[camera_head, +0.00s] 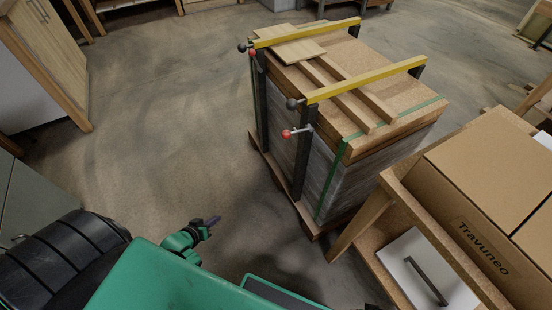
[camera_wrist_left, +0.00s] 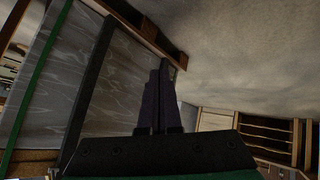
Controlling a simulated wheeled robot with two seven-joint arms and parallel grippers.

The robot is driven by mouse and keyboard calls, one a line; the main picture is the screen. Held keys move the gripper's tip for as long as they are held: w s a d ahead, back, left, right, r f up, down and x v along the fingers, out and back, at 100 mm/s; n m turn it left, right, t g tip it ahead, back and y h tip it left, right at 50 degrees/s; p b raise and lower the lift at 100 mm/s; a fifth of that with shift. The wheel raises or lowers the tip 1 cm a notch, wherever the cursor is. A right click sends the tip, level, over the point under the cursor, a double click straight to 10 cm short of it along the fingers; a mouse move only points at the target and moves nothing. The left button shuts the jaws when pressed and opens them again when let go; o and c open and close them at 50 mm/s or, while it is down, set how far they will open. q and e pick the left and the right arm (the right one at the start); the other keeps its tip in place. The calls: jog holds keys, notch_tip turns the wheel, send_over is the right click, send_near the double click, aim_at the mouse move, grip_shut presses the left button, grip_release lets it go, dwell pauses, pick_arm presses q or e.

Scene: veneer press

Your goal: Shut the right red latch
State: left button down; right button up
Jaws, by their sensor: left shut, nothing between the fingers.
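The right red latch (camera_head: 290,134) is a short lever with a red ball end. It sticks out to the left from the front black post (camera_head: 304,160), below the nearer yellow bar (camera_head: 365,80). The left red latch (camera_head: 252,53) sits by the farther post, close under the farther yellow bar (camera_head: 310,32). My left gripper (camera_head: 213,220) is shut and empty, low over the floor, left of the press and well apart from the right latch. Its closed dark fingers show in the left wrist view (camera_wrist_left: 158,80), beside the wrapped stack. My right gripper is not in view.
The wrapped stack (camera_head: 334,185) has a green strap and stands on a wooden base. Loose boards lie on its top. A wooden bench (camera_head: 400,205) with a cardboard box (camera_head: 490,190) stands at right. A cabinet stands upper left. The floor (camera_head: 175,130) between is clear.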

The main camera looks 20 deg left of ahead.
aim_at(297, 132)
pick_arm(q)
jog(key=w+r+n+t+h+b, duration=0.25)
jog(key=w+r+t+b, duration=0.3)
jog(key=w, duration=0.35)
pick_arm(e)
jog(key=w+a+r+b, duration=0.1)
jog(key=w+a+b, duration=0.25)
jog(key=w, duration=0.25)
pick_arm(q)
jog(key=d+r+n+t+h+b, duration=0.2)
jog(key=d+r+n+h+b, duration=0.1)
jog(key=r, duration=0.5)
jog(key=d+r+n+t+h+b, duration=0.3)
jog(key=d+r+h, duration=0.2)
jog(key=d+r, duration=0.1)
jog(key=shift+w+d+r+n+b, duration=0.3)
jog(key=shift+w+d+r+n, duration=0.1)
jog(key=shift+r, duration=0.5)
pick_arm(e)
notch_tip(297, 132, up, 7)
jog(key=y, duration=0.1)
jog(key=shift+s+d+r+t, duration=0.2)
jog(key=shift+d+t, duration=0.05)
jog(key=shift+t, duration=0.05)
